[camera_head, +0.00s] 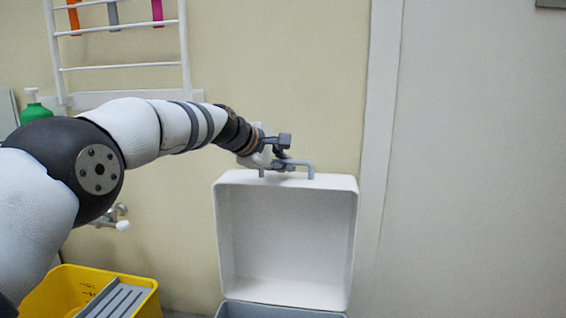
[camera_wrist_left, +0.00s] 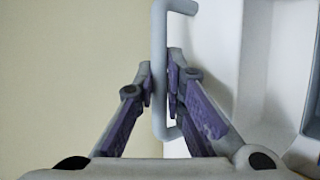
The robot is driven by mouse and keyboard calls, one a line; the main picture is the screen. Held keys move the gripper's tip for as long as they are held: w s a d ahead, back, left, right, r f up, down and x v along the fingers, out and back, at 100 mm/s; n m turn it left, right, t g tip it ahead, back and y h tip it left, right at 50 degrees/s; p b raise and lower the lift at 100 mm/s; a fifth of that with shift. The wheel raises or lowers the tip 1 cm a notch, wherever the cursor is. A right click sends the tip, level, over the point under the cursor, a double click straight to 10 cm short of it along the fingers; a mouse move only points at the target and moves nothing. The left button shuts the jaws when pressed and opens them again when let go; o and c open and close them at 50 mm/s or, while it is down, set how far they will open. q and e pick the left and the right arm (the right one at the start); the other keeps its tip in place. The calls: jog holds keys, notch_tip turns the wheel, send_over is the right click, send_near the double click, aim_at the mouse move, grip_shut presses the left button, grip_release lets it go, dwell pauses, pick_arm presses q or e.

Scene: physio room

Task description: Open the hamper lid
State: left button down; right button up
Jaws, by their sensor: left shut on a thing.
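The white hamper lid (camera_head: 285,240) stands upright in the head view, its hollow inner side facing me. A grey bar handle (camera_head: 311,166) is fixed on its upper edge. The grey rim of the hamper body (camera_head: 270,310) shows at the bottom edge; the rest of the body is out of frame. My left gripper (camera_head: 284,160) is at the left part of the handle. In the left wrist view its two fingers close on the handle bar (camera_wrist_left: 159,60) from both sides, with the white lid (camera_wrist_left: 220,50) to the right. My right gripper is not in view.
A yellow bin (camera_head: 60,290) with a grey slotted insert (camera_head: 115,300) stands at lower left. A green bottle (camera_head: 35,110) and a white wall rack (camera_head: 120,66) are behind my arm. The wall right of the lid is clear.

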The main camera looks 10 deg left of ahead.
pick_arm(q)
jog(key=shift+f, duration=0.25)
jog(key=c, duration=1.9)
grip_release()
jog(key=shift+s+a+r, duration=0.25)
jog(key=shift+r, duration=0.15)
jog(key=v, duration=1.1)
jog(key=shift+s+d, duration=0.1)
jog(key=shift+s, duration=0.05)
